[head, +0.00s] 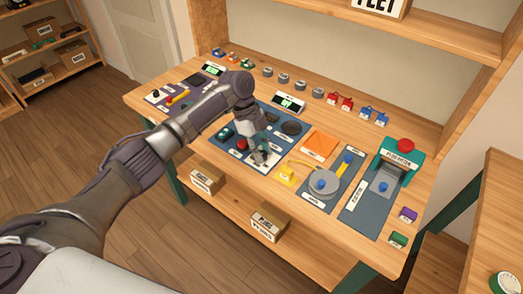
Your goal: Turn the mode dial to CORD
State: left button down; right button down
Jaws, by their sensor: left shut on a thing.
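My left arm reaches across from the left, and its gripper (259,157) points down at a white labelled plate (271,166) on the blue station in the middle of the bench. The gripper is shut on the small mode dial at this plate. The fingers hide the dial, so its pointer and setting cannot be read. The lettering on the plate is too small to read. My right gripper is out of view.
Close by are a red knob (242,145), a dark round pad (291,128) and a display (289,102). To the right are an orange sheet (320,144), a grey disc (324,183) and a green press (400,158). Small parts line the bench's back.

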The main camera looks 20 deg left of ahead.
pick_arm(q)
jog(key=c, duration=0.9)
grip_release()
jog(key=v, duration=1.2)
